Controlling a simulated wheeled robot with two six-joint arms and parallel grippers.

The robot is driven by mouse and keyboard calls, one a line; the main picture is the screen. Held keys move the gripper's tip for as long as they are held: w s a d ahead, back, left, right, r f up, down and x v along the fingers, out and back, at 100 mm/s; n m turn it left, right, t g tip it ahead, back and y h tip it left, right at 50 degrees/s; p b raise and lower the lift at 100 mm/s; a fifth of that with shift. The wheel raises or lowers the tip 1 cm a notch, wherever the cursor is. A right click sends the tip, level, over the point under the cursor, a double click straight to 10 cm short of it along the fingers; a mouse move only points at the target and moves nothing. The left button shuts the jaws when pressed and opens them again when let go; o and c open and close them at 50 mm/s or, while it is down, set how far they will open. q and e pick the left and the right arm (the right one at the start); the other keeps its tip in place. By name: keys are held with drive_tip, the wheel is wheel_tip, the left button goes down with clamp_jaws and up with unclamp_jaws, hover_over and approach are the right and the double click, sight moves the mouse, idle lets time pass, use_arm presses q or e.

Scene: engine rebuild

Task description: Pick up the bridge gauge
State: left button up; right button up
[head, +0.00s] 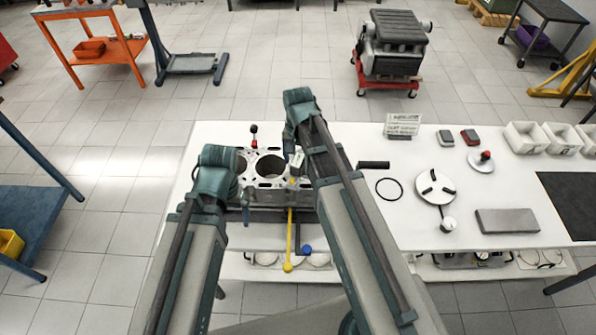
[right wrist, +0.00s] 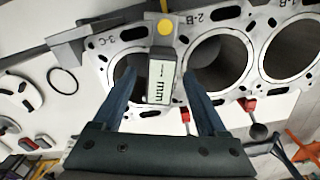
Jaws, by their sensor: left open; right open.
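The bridge gauge, a small grey device with a pale face marked "mm" (right wrist: 161,88) and a yellow round spot, sits over the engine block's top by the bore marked 3-C in the right wrist view. In the head view its pale face (head: 297,158) shows small beside my right arm. My right gripper (right wrist: 160,80) is open, with one finger on each side of the gauge. Whether the fingers touch it, I cannot tell. My left gripper (head: 245,213) is at the block's left front in the head view, mostly hidden by its own arm.
The engine block (head: 253,190) has several open bores and stands on the white table (head: 345,225). A black ring (head: 389,188), a round metal plate (head: 435,187) and a grey slab (head: 507,221) lie to the right.

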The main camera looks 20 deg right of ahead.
wheel_tip(320, 180, down, 2)
drive_tip(key=shift+f+b, duration=0.1)
drive_tip(key=shift+b, duration=0.45)
drive_tip(key=shift+c, duration=0.2)
clamp_jaws()
